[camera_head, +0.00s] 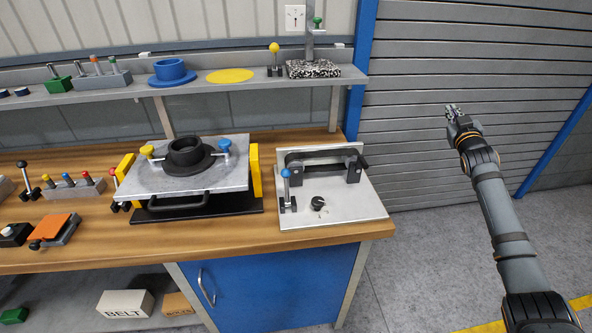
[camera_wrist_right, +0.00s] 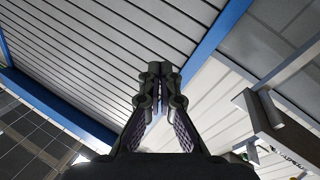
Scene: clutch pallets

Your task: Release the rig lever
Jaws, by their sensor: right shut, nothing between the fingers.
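A rig with a grey metal plate (camera_head: 215,178) and a black ring (camera_head: 187,155) stands on the wooden bench. A yellow-knobbed handle (camera_head: 147,151) and a blue-knobbed handle (camera_head: 225,146) sit on either side of the ring. A red-knobbed lever (camera_head: 115,176) stands at the rig's left. A blue-knobbed lever (camera_head: 286,180) stands upright on the grey panel to the right. I cannot tell which one is the rig lever. My right gripper (camera_head: 452,109) is shut and empty, well right of the bench before the shutter; its fingers meet in the right wrist view (camera_wrist_right: 159,78). My left gripper is out of view.
The grey panel (camera_head: 345,215) also carries a black bar handle (camera_head: 325,160) and a dial (camera_head: 318,203). A shelf (camera_head: 120,96) with several parts runs above the bench. Small levers and blocks crowd the bench's left. The space between bench and right arm is free.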

